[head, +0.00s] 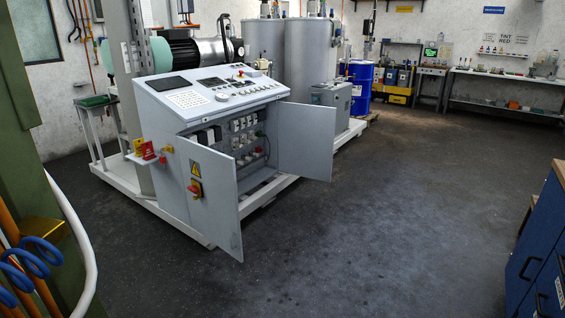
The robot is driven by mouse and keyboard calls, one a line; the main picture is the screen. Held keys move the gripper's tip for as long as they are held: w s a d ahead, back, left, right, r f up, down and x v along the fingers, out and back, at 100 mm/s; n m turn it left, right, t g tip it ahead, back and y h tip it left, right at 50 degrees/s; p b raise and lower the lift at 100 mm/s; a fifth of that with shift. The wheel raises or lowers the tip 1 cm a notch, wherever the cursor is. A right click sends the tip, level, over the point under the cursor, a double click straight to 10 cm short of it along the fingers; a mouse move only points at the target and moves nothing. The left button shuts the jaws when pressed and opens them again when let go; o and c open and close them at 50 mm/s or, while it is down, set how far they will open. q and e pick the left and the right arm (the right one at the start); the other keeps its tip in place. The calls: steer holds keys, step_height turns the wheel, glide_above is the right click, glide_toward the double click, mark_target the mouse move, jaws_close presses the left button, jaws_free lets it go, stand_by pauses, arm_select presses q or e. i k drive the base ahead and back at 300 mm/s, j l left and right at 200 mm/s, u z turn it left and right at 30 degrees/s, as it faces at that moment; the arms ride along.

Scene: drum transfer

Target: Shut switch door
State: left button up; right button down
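A grey control cabinet (222,105) stands left of centre with a sloped panel of buttons on top. Its two front doors both stand open. The left door (215,200) carries a yellow warning triangle and a red and yellow rotary switch (195,188); it swings out toward me. The right door (306,142) is swung out to the right. Between them the inside shows switches and sockets (245,140). Neither of my grippers is in view, and no contact with either door shows.
Open dark floor (360,230) lies in front and right of the cabinet. A blue drawer cabinet (540,250) stands at the right edge. A green column (30,170) with orange pipes and blue coils is at the left. Tanks, a blue drum (361,90) and workbenches stand behind.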

mark_target(214, 213)
steer(key=i+l, duration=0.15)
steer(key=i, duration=0.9)
